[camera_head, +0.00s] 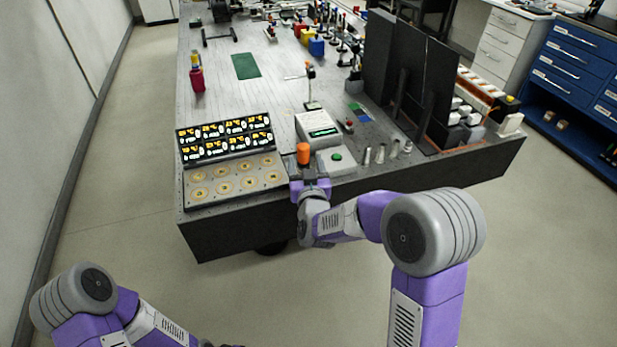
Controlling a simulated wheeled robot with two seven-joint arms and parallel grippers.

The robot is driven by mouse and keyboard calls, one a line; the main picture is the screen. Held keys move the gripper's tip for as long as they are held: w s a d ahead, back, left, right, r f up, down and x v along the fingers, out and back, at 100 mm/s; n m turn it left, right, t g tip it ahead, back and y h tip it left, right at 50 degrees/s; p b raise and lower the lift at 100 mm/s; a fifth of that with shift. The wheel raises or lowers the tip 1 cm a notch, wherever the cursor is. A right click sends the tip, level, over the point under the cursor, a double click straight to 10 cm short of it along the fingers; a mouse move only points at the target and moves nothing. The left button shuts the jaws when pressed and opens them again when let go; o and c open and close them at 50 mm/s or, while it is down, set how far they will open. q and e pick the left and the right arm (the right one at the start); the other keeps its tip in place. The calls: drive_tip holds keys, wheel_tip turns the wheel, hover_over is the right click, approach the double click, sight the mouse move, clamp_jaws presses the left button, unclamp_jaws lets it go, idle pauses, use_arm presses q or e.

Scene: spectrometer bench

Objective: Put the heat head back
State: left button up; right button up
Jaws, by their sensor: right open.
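I cannot tell for sure which thing is the heat head. An orange cylinder (303,153) stands upright at the bench's near edge, just beyond my right gripper (311,184). My right gripper is open at that edge, in front of the orange cylinder and a pale box with a green button (336,157). Its fingertips are small here, and I see nothing held between them. My left arm shows at the lower left, but its gripper is out of the picture.
A panel of lit displays (224,138) and a plate with several round pads (238,179) lie left of the gripper. A white instrument (317,130) stands behind. Several small metal pieces (380,153) and black upright panels (408,75) are to the right. The bench's middle left is mostly clear.

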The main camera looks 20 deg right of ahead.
drive_tip(key=s, duration=0.6)
drive_tip(key=s+a+f+g+y, duration=0.1)
drive_tip(key=s+f+g, duration=0.2)
drive_tip(key=f, duration=0.6)
drive_tip(key=s+a+f+g+y, duration=0.1)
drive_tip(key=s+f+g+y, duration=0.15)
drive_tip(key=f, duration=0.55)
drive_tip(key=s+a+f+g, duration=0.15)
drive_tip(key=f+g, duration=0.25)
drive_tip(key=f, duration=0.5)
drive_tip(key=s+a+f+g+y+p, duration=0.1)
drive_tip(key=s+f+g, duration=0.3)
drive_tip(key=s, duration=0.5)
drive_tip(key=s+a+f+g+y+p, duration=0.2)
drive_tip(key=s+a+f+g+p, duration=0.1)
drive_tip(key=s, duration=0.7)
drive_tip(key=shift+f+m+g, duration=0.35)
drive_tip(key=shift+f+m, duration=0.05)
drive_tip(key=shift+f, duration=0.35)
drive_tip(key=shift+a+y, duration=0.1)
drive_tip(key=shift+y, duration=0.15)
